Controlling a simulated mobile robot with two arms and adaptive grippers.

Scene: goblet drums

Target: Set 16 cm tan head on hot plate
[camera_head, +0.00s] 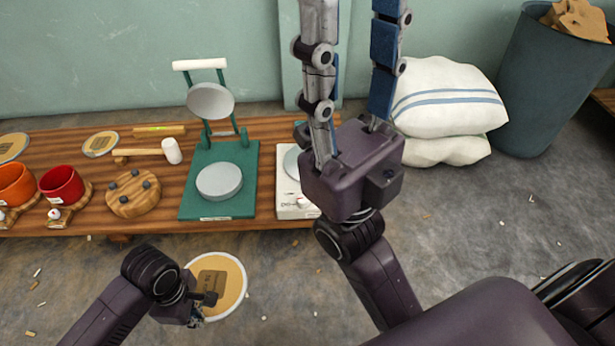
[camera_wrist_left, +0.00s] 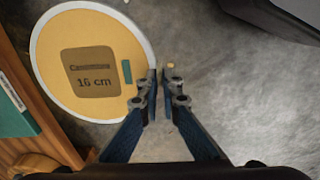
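The 16 cm tan head (camera_head: 232,277) is a tan disc with a white rim and a brown label, low in the head view. The left wrist view shows it face-on (camera_wrist_left: 110,50), with "16 cm" legible. My left gripper (camera_head: 208,298) has its fingers (camera_wrist_left: 159,73) closed at the disc's edge, holding it above the floor in front of the table. The white hot plate (camera_head: 285,206) stands on the table's right end. My right gripper (camera_head: 354,60) hides part of its round top. The right gripper's fingers point up and stand apart; their tips are out of frame.
The wooden table (camera_head: 160,219) also bears a green press (camera_head: 243,202), a mallet (camera_head: 171,151), a round wooden block (camera_head: 126,203), red (camera_head: 61,184) and orange pots (camera_head: 15,185), and other tan discs (camera_head: 100,143). White sacks (camera_head: 445,100) and a bin (camera_head: 545,90) stand at right.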

